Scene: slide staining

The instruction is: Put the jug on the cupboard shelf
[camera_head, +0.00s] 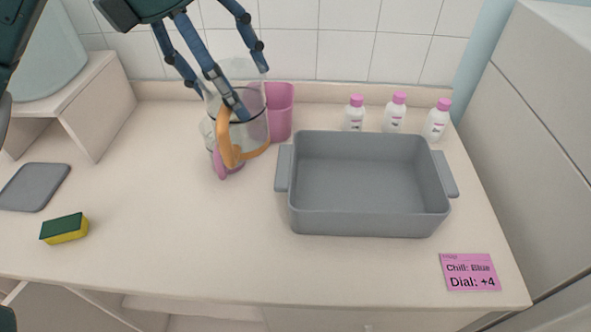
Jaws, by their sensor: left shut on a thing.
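The jug (258,133) is clear glass with an orange handle (228,140) facing the front. It is at the back of the counter, left of the grey tub. My left gripper (225,95) comes down from the top left and is shut on the jug, with one dark finger crossing its rim near the handle. I cannot tell whether the jug's base touches the counter. A tall pale cupboard (545,130) stands at the right; no shelf inside it shows. Open space shows under the counter's front edge. My right gripper is not in view.
A pink cup (281,112) stands close behind the jug. A grey tub (365,222) fills the middle right. Several white bottles (395,115) stand behind it. A small stand (95,110), grey mat (34,187) and sponge (64,229) are left. The front-middle counter is clear.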

